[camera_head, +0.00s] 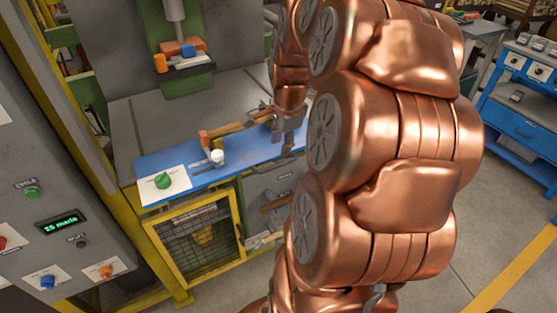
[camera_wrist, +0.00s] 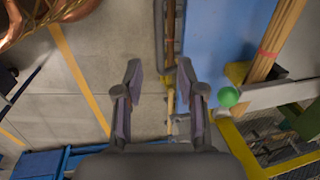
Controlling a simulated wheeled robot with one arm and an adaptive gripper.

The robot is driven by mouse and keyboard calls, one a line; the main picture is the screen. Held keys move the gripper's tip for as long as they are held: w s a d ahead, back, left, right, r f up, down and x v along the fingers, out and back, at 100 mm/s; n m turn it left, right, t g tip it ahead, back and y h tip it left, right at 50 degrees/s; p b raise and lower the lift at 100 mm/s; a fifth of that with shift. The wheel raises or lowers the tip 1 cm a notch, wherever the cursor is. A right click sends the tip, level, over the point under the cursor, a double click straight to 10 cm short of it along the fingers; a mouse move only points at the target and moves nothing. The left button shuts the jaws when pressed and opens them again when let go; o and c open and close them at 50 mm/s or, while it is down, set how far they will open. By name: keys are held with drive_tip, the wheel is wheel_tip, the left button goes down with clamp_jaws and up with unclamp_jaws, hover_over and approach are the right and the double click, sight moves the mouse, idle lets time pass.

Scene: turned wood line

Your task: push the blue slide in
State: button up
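A small blue block (camera_head: 187,50) sits between orange parts on the machine's fixture at the back; it may be the blue slide, but I cannot tell for sure how far it stands out. My gripper (camera_head: 289,142) hangs at the right end of the blue bench strip (camera_head: 215,172), well right of and nearer than that block. In the wrist view my gripper (camera_wrist: 159,72) is open and empty, its two fingers apart over the floor. The blue strip (camera_wrist: 215,45) lies just right of the fingers. The small block is not recognisable in the wrist view.
On the strip are a green knob (camera_head: 163,181), a white-topped pot (camera_head: 217,157) and wooden pieces (camera_head: 228,130). A grey control panel (camera_head: 45,215) stands at left. A yellow-framed mesh guard (camera_head: 195,240) is below. A blue drawer cabinet (camera_head: 520,125) stands at right. My arm hides the middle.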

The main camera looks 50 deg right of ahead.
sight(278, 164)
drive_tip(key=shift+w+d+f+p, duration=0.1)
drive_tip(key=shift+w+f+p, duration=0.15)
drive_tip(key=shift+f, duration=1)
drive_tip(key=shift+w+d+f+p, duration=0.15)
drive_tip(key=shift+f+p, duration=0.25)
drive_tip(key=shift+f, duration=0.8)
drive_tip(key=shift+w+a+f+p, duration=0.1)
drive_tip(key=shift+w+f+p, duration=0.2)
drive_tip(key=shift+f, duration=0.95)
clamp_jaws()
